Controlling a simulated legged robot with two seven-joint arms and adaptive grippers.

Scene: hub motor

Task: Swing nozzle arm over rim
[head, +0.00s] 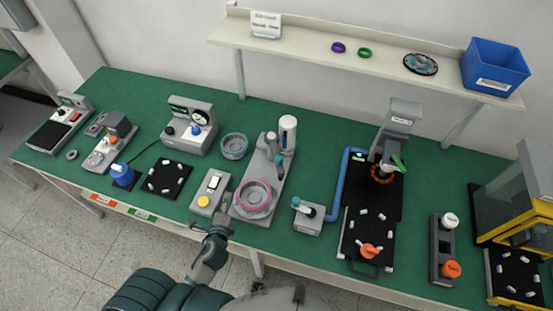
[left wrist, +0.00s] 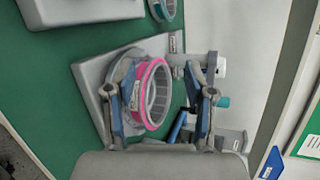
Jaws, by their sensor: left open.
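A grey station (head: 242,212) carries a round rotor with a pink rim (head: 253,196) at its front. Behind the rotor stands a post with a white cylinder (head: 288,133), and the nozzle arm (head: 279,160) is beside it, with a teal part. My right gripper is out of view.
A grey box with a yellow button (head: 206,200) stands left of the station. A small grey box with a teal-topped knob (head: 306,218) stands to its right. A loose teal-rimmed ring (head: 234,146) lies behind. Farther right are a blue pipe (head: 340,185) and a black mat (head: 350,235).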

